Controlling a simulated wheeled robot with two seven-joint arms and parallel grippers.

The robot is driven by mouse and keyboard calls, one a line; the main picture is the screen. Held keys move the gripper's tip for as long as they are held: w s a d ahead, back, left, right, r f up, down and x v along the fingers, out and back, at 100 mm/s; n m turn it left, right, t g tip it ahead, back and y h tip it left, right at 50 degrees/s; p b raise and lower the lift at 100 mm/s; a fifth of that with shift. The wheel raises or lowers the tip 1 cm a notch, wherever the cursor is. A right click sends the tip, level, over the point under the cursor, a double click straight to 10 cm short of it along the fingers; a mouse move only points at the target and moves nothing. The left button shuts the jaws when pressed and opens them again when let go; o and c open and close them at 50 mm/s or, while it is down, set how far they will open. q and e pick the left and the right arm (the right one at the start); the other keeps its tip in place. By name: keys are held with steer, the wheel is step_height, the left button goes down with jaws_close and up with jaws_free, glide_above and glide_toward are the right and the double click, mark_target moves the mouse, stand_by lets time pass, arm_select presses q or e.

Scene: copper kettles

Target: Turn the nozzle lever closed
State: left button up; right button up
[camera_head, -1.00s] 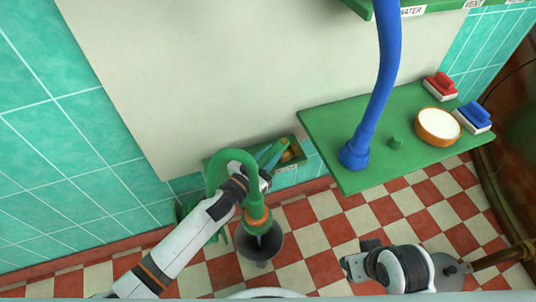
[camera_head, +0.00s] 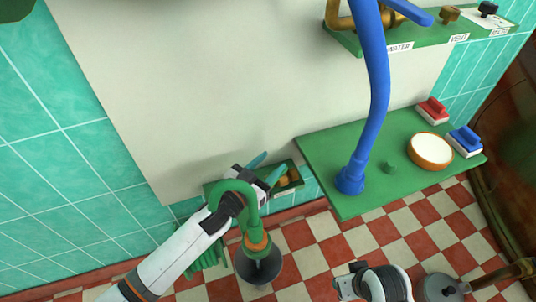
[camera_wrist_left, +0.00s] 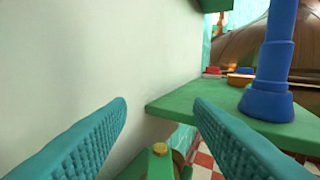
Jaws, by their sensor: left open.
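A blue hose (camera_head: 376,95) hangs down to a blue end piece (camera_head: 351,180) on the green shelf. It also shows in the left wrist view (camera_wrist_left: 266,102). A green curved pipe (camera_head: 237,187) has an orange collar (camera_head: 257,242) above a dark funnel-like bell (camera_head: 259,268). I cannot tell which part is the nozzle lever.
A blue handle (camera_head: 408,12) is by the WATER label. The pale wall panel is bare.

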arm_select(q)
steer(key=shift+r+p, duration=0.35)
steer(key=shift+r, duration=1.05)
arm_select(e)
steer(key=shift+s+x, duration=0.2)
steer(key=shift+x, duration=0.7)
steer(key=shift+s+x, duration=0.15)
steer(key=shift+x, duration=0.75)
steer(key=shift+f, duration=0.1)
